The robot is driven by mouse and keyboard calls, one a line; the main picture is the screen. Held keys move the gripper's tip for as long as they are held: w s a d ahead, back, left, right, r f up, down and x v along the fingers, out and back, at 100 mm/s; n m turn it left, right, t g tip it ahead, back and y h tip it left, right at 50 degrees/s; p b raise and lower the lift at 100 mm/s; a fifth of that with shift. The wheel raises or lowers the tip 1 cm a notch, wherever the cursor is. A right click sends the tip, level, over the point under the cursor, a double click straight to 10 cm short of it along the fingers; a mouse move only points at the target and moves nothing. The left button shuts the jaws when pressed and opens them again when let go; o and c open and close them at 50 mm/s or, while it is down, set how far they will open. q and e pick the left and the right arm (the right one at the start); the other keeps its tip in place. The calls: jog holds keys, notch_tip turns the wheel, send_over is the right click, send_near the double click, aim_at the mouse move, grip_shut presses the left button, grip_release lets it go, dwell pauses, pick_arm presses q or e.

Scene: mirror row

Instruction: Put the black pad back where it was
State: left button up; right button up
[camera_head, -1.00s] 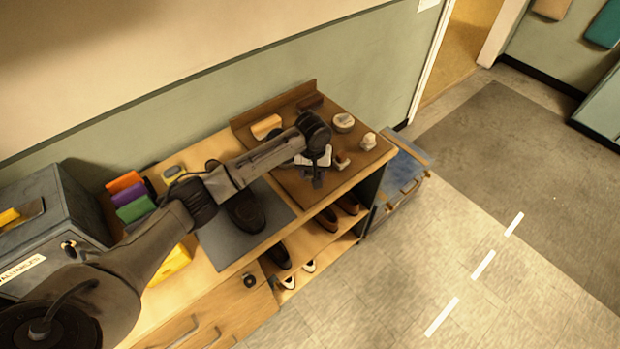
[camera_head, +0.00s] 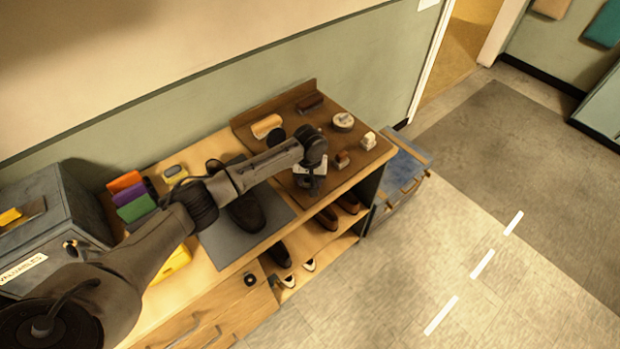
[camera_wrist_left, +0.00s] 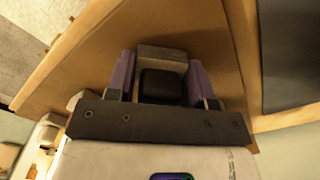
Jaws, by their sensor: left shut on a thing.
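My left gripper (camera_head: 308,186) is over the front part of the brown wooden tray (camera_head: 330,113). In the left wrist view its purple fingers (camera_wrist_left: 160,85) are shut on a small block with a black pad (camera_wrist_left: 160,88) and a pale grey-beige part beside it. My right gripper is not in view.
On the tray are an orange-tan brush (camera_head: 266,125), a dark round item (camera_head: 275,137), a dark red block (camera_head: 310,102), a round tin (camera_head: 343,121), a small brown item (camera_head: 342,159) and a white item (camera_head: 368,141). A dark shoe (camera_head: 247,214) is on the grey mat (camera_head: 218,246).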

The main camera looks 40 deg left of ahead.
pick_arm(q)
jog(key=o, duration=0.8)
jog(key=shift+o, duration=0.2)
jog(key=shift+r, duration=0.1)
notch_tip(320, 180, up, 12)
